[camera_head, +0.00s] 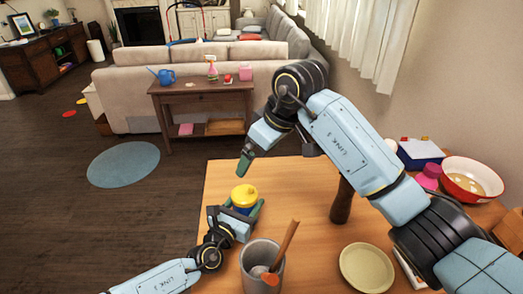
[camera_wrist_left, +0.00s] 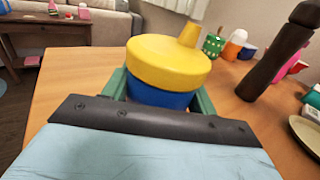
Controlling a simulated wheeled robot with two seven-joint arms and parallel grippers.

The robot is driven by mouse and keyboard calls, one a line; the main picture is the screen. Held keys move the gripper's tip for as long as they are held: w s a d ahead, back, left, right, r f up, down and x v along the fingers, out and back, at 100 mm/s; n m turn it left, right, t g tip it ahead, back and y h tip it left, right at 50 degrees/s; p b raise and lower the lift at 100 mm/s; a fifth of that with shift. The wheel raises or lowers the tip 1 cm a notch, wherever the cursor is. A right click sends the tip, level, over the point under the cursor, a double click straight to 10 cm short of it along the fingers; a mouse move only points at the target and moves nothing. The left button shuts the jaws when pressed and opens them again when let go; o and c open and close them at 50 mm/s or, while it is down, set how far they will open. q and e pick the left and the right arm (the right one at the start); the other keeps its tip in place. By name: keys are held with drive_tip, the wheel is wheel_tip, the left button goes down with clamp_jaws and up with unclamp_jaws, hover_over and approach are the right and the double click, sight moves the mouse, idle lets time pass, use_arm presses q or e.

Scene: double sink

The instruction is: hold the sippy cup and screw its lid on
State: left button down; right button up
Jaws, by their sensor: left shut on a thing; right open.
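The sippy cup has a blue body (camera_wrist_left: 158,94) and a yellow lid (camera_wrist_left: 168,65) with a spout, and stands near the table's left side. The lid (camera_head: 244,193) rests on top of the cup; I cannot tell whether it is threaded. My left gripper (camera_head: 240,211) is shut on the blue body from the near side, with green fingers on both sides below the lid. Most of the body is hidden in the head view. My right gripper (camera_head: 246,162) is open and empty, pointing down, above and beyond the cup, apart from the lid.
A grey container (camera_head: 250,262) with a wooden-handled utensil stands close in front of the cup. A dark brown mill (camera_head: 342,202) and pale plate (camera_head: 366,268) are to the right. A red-rimmed bowl (camera_head: 490,183) and pink container (camera_head: 428,177) are farther right. Bare tabletop (camera_head: 290,185) lies right of the cup.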

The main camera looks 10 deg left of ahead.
idle(0.3)
use_arm(q)
drive_tip(key=shift+c, duration=1.9)
unclamp_jaws()
drive_tip(key=v, duration=1.3)
drive_tip(key=shift+s+r, duration=0.1)
drive_tip(key=shift+s, duration=0.1)
